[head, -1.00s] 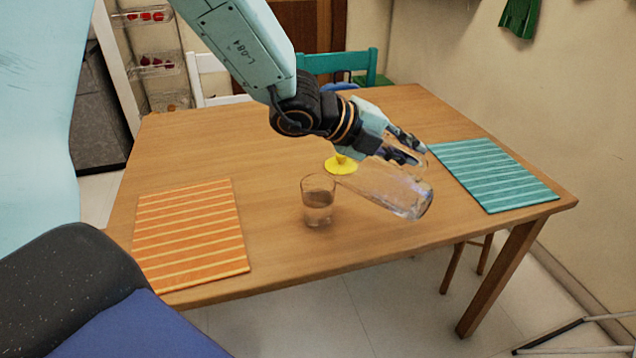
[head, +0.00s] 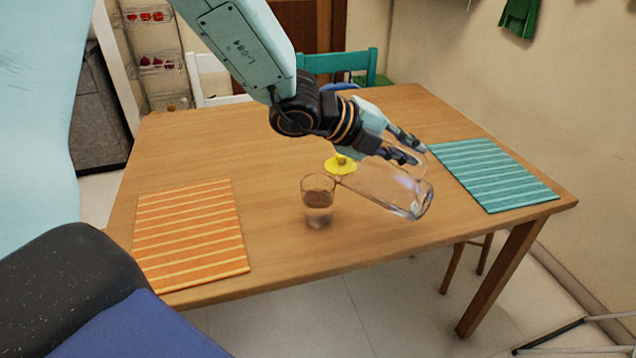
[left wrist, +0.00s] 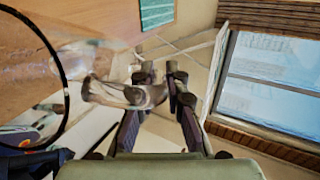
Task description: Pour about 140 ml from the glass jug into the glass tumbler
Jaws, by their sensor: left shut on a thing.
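The glass jug (head: 395,190) is tilted far over in the head view, its mouth end low at the left by the tumbler's rim and its base at the right. My left gripper (head: 411,148) is shut on the jug, and the jug's glass also shows between the fingers in the left wrist view (left wrist: 140,95). The glass tumbler (head: 318,203) stands upright on the table, left of the jug, with clear liquid in its lower part. I cannot make out a stream between them. My right gripper does not show.
The wooden table (head: 270,150) carries an orange striped mat (head: 190,232) at left and a teal striped mat (head: 492,174) at right. A small yellow thing (head: 340,165) sits behind the jug's mouth. A teal chair (head: 340,65) stands behind the table.

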